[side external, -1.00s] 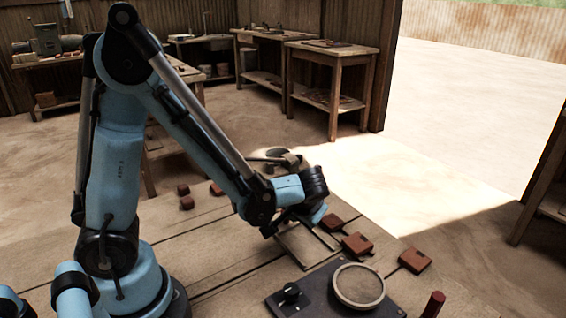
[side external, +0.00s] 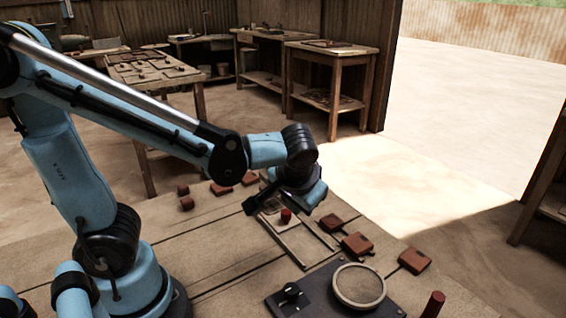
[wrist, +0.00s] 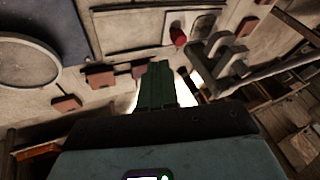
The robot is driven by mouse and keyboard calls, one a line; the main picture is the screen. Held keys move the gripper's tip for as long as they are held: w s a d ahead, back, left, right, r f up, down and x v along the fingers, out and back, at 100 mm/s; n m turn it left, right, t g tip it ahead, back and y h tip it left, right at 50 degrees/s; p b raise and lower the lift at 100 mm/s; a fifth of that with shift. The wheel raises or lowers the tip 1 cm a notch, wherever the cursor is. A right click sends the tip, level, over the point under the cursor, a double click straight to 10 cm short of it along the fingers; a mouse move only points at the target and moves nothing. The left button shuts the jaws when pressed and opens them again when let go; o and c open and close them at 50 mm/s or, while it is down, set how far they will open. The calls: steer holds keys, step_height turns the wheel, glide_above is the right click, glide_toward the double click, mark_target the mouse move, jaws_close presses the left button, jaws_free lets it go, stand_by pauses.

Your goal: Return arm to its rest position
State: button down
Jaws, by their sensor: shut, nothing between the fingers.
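My arm is bent over the wooden table (side external: 190,245), with the wrist at mid-table in the side view. My gripper (side external: 252,205) is above the tabletop, small and dark in that view. In the wrist view my gripper (wrist: 156,66) shows as dark green fingers close together, shut and empty. A red knob (side external: 286,215) stands on a pale plate just below and right of the gripper; it also shows in the wrist view (wrist: 178,37). The gripper appears apart from it.
Red-brown tiles (side external: 357,244) lie at the table's right side, and more lie at the back left (side external: 187,203). A dark panel (side external: 300,285) with a round disc (side external: 358,286) is at the front. A grey forked fixture (wrist: 215,52) shows in the wrist view.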

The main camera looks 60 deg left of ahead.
steer(key=shift+s+a+r+m+t+h, duration=0.1)
steer(key=shift+s+r+m+t+h, duration=0.6)
steer(key=shift+t+h, duration=0.35)
steer(key=shift+s+a+r+m+t+h, duration=0.1)
steer(key=shift+s+r+m+t+h, duration=0.55)
steer(key=shift+h, duration=0.6)
steer(key=shift+f, duration=0.1)
